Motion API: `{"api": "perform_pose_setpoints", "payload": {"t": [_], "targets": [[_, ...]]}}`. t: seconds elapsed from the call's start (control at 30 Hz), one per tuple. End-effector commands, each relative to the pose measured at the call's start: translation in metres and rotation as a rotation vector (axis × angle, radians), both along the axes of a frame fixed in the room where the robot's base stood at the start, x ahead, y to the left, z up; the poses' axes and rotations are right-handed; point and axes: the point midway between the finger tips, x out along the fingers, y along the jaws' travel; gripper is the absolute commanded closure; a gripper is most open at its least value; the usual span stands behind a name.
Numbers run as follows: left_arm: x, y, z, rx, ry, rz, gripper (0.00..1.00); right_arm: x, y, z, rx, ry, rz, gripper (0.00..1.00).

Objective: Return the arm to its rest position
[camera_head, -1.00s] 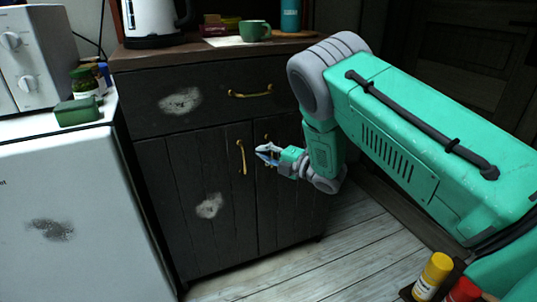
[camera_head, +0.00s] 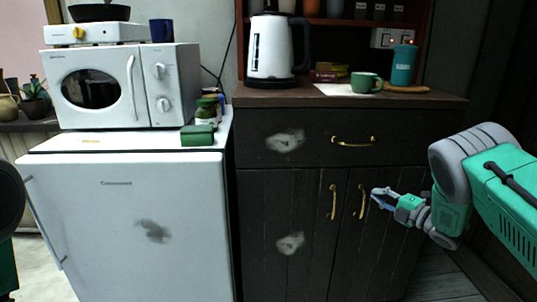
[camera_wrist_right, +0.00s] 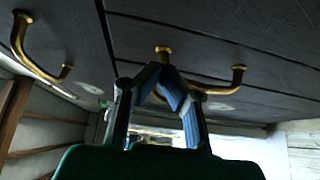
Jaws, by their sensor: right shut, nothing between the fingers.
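My right arm (camera_head: 500,190) is green with grey joints and comes in from the right in the head view. Its right gripper (camera_head: 377,196) is shut and empty, in front of the dark cabinet's lower doors, just right of the brass door handles. In the right wrist view the gripper's blue-padded fingers (camera_wrist_right: 165,78) meet at their tips, with brass handles behind them. Whether the fingers touch a handle cannot be told.
The dark cabinet (camera_head: 300,205) bears a white kettle (camera_head: 268,48), a green mug (camera_head: 365,82) and a teal bottle (camera_head: 402,64). A white fridge (camera_head: 130,215) stands to its left, with a microwave (camera_head: 120,88) and a green box (camera_head: 197,135) on top. Floor shows at lower right.

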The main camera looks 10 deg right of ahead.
Motion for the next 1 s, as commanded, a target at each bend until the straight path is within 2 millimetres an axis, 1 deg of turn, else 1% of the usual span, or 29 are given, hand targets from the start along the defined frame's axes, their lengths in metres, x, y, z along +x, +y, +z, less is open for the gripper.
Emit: {"api": "perform_pose_setpoints", "payload": {"t": [0.07, 0.13, 0.17, 0.23, 0.27, 0.3, 0.37, 0.4, 0.47, 0.5, 0.57, 0.6, 0.67, 0.7, 0.8, 0.9, 1.0], "targets": [[0.000, 0.000, 0.005, 0.000, 0.000, 0.000, 0.70, -0.005, 0.002, -0.007, 0.046, 0.044, -0.034, 1.00], [0.000, 0.000, 0.014, 0.000, 0.000, -0.001, 0.70, -0.015, 0.007, -0.022, 0.135, 0.133, -0.102, 1.00], [0.000, 0.000, 0.019, 0.000, 0.000, -0.001, 0.70, -0.022, 0.012, -0.031, 0.189, 0.186, -0.143, 1.00], [0.000, 0.000, 0.032, -0.001, 0.000, -0.001, 0.70, -0.048, 0.028, -0.057, 0.340, 0.346, -0.264, 1.00], [0.000, 0.000, 0.039, -0.001, 0.000, -0.001, 0.70, -0.064, 0.037, -0.070, 0.412, 0.425, -0.324, 1.00], [0.001, 0.000, 0.046, -0.001, -0.001, -0.001, 0.70, -0.088, 0.050, -0.085, 0.500, 0.527, -0.406, 1.00], [0.001, 0.000, 0.056, -0.001, -0.001, -0.001, 0.70, -0.124, 0.069, -0.105, 0.611, 0.665, -0.521, 1.00], [0.001, 0.000, 0.061, -0.001, -0.001, -0.001, 0.70, -0.150, 0.082, -0.115, 0.675, 0.751, -0.596, 1.00], [0.001, 0.000, 0.069, -0.001, -0.001, -0.001, 0.70, -0.191, 0.102, -0.128, 0.756, 0.873, -0.706, 1.00], [0.001, 0.000, 0.074, -0.001, -0.001, -0.001, 0.70, -0.219, 0.114, -0.133, 0.801, 0.949, -0.779, 1.00], [0.000, 0.000, 0.081, 0.000, 0.000, -0.001, 0.70, -0.261, 0.132, -0.138, 0.860, 1.056, -0.888, 1.00], [0.000, 0.000, 0.085, 0.000, 0.000, -0.001, 0.70, -0.290, 0.142, -0.139, 0.891, 1.123, -0.962, 1.00], [0.000, 0.000, 0.091, 0.000, 0.000, 0.000, 0.70, -0.331, 0.156, -0.137, 0.927, 1.212, -1.068, 1.00], [0.000, 0.001, 0.095, 0.000, 0.000, 0.000, 0.70, -0.357, 0.163, -0.135, 0.944, 1.264, -1.135, 1.00], [0.000, 0.001, 0.102, 0.000, 0.000, 0.000, 0.70, -0.410, 0.178, -0.124, 0.966, 1.363, -1.279, 1.00], [0.000, 0.001, 0.106, 0.000, 0.000, -0.001, 0.70, -0.445, 0.186, -0.114, 0.970, 1.424, -1.381, 1.00], [0.000, 0.000, 0.108, -0.001, 0.000, -0.001, 0.70, -0.464, 0.191, -0.108, 0.969, 1.452, -1.438, 1.00]]}}
